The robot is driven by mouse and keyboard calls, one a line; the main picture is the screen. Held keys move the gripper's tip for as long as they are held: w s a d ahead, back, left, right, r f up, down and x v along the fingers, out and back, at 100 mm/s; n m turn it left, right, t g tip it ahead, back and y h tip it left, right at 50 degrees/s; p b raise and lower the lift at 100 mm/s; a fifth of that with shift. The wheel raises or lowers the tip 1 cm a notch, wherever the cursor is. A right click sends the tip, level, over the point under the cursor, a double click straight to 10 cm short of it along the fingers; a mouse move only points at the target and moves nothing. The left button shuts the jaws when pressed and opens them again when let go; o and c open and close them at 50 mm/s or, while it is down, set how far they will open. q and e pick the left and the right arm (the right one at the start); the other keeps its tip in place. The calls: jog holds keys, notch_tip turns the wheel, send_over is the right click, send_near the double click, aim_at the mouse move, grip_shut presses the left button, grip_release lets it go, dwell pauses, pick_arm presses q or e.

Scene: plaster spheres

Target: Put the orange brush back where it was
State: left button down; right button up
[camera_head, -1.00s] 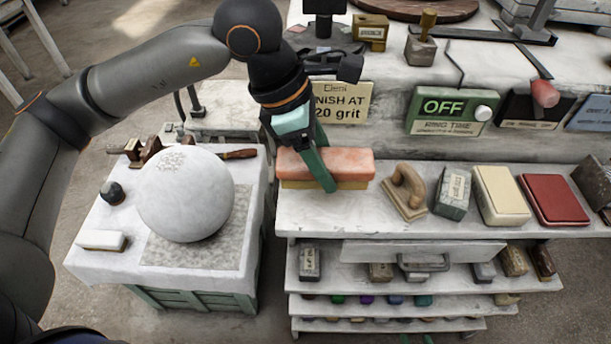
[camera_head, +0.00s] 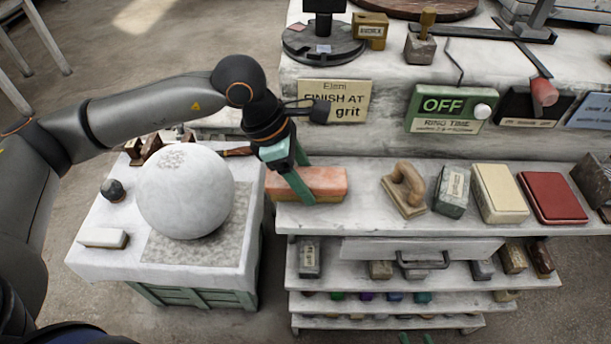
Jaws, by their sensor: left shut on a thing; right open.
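The orange brush (camera_head: 325,181) is a long salmon-orange block at the left end of the shelf top (camera_head: 345,215). My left gripper (camera_head: 300,192) reaches down over it with teal fingers and is shut on it near its left part. The brush's left end sits at or slightly past the shelf's left edge. I cannot tell whether its underside touches the shelf. My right gripper (camera_head: 415,338) shows only as two small teal fingertips, apart, at the bottom edge of the view.
To the right on the shelf top stand a wooden-handled float (camera_head: 404,190), a grey-green block (camera_head: 452,190), a cream box (camera_head: 498,193) and a red box (camera_head: 553,197). A white plaster sphere (camera_head: 186,192) rests on the table (camera_head: 105,262) at left. A sign (camera_head: 335,97) stands behind.

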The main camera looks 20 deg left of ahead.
pick_arm(q)
jog(key=shift+c, duration=0.6)
grip_release()
jog(key=shift+r, duration=0.2)
jog(key=v, duration=1.1)
jog(key=shift+a+r, duration=0.2)
jog(key=shift+r, duration=0.1)
jog(key=shift+s, duration=0.2)
